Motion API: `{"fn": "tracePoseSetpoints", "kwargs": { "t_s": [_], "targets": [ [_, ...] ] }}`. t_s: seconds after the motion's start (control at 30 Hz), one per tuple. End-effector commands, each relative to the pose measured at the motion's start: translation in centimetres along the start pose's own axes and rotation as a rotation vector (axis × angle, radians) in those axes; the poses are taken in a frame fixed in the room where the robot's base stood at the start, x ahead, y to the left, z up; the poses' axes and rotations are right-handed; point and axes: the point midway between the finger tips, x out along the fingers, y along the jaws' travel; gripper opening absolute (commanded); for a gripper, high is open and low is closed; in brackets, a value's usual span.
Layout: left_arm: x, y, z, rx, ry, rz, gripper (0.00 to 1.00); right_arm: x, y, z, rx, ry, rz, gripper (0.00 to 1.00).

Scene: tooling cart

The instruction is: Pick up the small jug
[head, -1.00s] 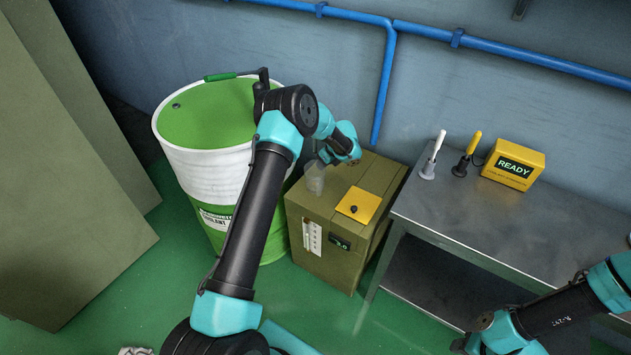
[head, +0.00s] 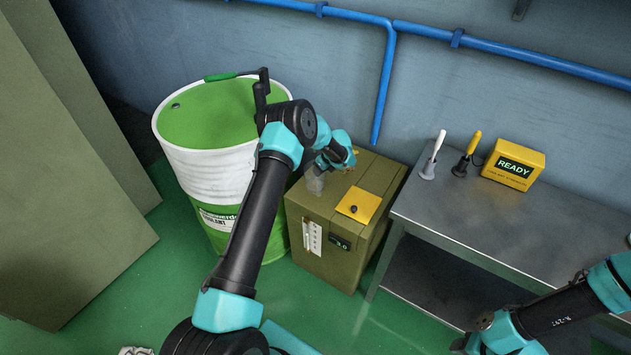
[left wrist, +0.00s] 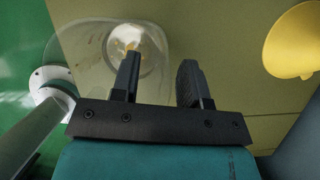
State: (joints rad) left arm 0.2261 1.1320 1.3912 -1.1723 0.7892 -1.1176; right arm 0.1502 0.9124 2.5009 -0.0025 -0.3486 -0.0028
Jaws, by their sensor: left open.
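The small jug (head: 315,181) is clear and see-through. It stands on top of the olive box, near its left back edge. In the left wrist view the jug (left wrist: 92,48) is large, pale and seen from above, with a bright round patch inside. My left gripper (left wrist: 158,72) is open, its two dark fingers apart. The left finger overlaps the jug's right side in that view; I cannot tell whether it touches. The right finger is over bare box top. In the head view the wrist hides most of the left gripper's fingers. My right gripper is out of view.
The olive box (head: 323,243) carries a yellow plate (head: 357,205) with a black knob. A green-lidded white drum (head: 211,170) stands close on the left. A metal cart (head: 448,212) on the right holds two probes and a yellow READY box (head: 513,164).

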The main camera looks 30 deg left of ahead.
Motion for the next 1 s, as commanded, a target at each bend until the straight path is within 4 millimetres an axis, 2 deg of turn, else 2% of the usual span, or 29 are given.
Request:
{"fn": "tracePoseSetpoints", "kwargs": {
  "t_s": [0.27, 0.67, 1.0],
  "targets": [
    [-0.03, 0.00, -0.01, 0.000, 0.000, 0.000, 0.39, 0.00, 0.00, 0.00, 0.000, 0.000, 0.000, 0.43],
    [-0.04, 0.00, -0.01, 0.000, 0.000, 0.000, 0.01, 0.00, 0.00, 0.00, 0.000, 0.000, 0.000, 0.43],
    [-0.07, -0.02, 0.02, 0.000, -0.001, 0.000, 0.00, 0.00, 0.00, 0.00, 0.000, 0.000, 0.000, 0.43]
  ]
}}
